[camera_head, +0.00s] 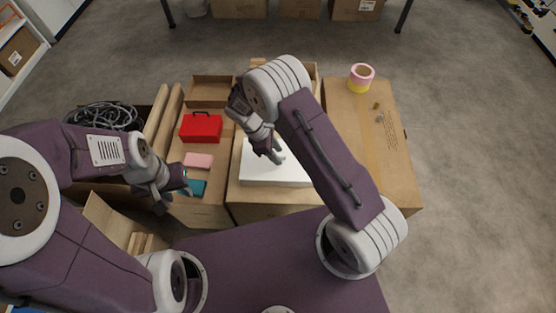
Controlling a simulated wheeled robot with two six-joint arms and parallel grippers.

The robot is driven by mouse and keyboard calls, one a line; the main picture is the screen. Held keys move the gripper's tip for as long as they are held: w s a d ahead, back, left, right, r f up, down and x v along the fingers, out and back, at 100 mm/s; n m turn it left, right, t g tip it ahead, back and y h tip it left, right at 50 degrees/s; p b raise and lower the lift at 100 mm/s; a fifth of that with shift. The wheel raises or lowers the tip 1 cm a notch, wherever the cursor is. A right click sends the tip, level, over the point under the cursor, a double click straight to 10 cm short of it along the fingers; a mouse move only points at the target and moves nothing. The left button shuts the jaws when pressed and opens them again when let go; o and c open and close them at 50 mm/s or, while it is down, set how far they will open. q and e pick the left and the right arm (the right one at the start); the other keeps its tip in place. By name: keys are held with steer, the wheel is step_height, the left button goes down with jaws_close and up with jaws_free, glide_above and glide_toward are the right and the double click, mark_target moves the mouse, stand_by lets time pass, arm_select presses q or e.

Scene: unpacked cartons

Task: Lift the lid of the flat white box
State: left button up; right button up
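The flat white box (262,176) lies on a brown carton in the middle of the camera_head view. Its lid looks closed, and my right arm hides part of its right and far sides. My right gripper (276,156) points down over the box's far part. I cannot tell whether its fingers touch the lid, or whether they are open or shut. My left gripper (177,193) is off to the left of the box, beside a small teal item. Its fingers look apart and nothing shows between them.
A red case (201,127), a pink block (198,160) and a teal item (197,188) lie on the carton to the left. Coiled cables (103,116) fill a box at far left.

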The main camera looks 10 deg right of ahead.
mark_target(283, 155)
jaws_close()
steer(key=shift+r, duration=0.1)
step_height(283, 155, up, 4)
steer(key=shift+r+p, duration=0.1)
steer(key=shift+p, duration=0.95)
steer(key=s+d+r+p, duration=0.3)
steer(key=s+d+r, duration=0.3)
steer(key=d, duration=0.3)
steer(key=shift+s+r, duration=0.4)
steer(key=shift+s, duration=0.2)
steer(key=shift+d, duration=0.1)
